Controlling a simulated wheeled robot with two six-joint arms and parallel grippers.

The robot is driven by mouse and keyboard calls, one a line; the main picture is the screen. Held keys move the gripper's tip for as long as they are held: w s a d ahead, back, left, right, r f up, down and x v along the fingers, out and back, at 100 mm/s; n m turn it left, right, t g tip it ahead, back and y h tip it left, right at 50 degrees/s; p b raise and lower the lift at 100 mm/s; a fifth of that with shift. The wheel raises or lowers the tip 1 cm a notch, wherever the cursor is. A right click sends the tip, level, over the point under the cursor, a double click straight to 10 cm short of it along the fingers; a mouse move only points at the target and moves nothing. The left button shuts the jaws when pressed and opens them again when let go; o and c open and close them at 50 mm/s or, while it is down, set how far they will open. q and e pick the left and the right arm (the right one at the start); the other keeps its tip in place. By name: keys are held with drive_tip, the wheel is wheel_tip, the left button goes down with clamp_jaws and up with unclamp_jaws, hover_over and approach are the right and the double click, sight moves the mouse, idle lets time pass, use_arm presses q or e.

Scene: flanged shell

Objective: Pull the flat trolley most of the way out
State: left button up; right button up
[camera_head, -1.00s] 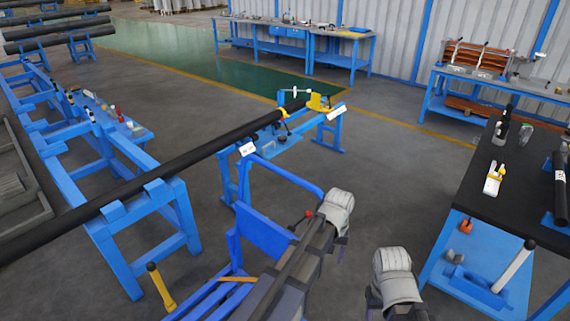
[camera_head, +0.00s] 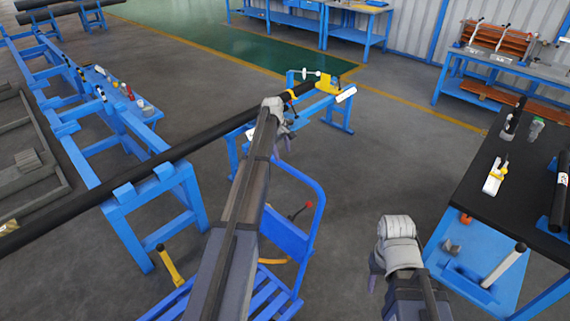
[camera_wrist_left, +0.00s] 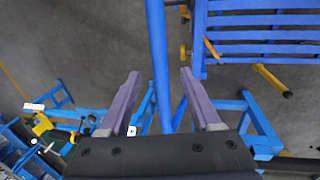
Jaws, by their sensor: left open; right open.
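The flat trolley (camera_head: 285,235) is blue, with a slatted deck (camera_head: 215,298) and an upright loop handle (camera_head: 318,205). It stands at the lower middle of the head view, partly hidden by my left arm. The slatted deck (camera_wrist_left: 265,35) shows at upper right. My right gripper (camera_head: 374,272) hangs open and empty, right of the trolley.
A long black pipe (camera_head: 215,135) lies across blue stands (camera_head: 150,205) at left and centre. A black-topped workbench (camera_head: 480,190) stands at right. The grey floor between trolley and workbench is clear.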

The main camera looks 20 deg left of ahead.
sight(285, 164)
use_arm(q)
drive_tip(key=f+b, duration=0.2)
drive_tip(key=w+f+b, duration=0.1)
drive_tip(key=f+b, duration=0.1)
drive_tip(key=f, duration=0.1)
drive_tip(key=f+b, duration=0.2)
drive_tip(key=b, duration=0.1)
drive_tip(key=shift+w+d+f, duration=0.2)
drive_tip(key=shift+w+d, duration=0.05)
drive_tip(key=shift+d, duration=0.05)
clamp_jaws()
idle(1.2)
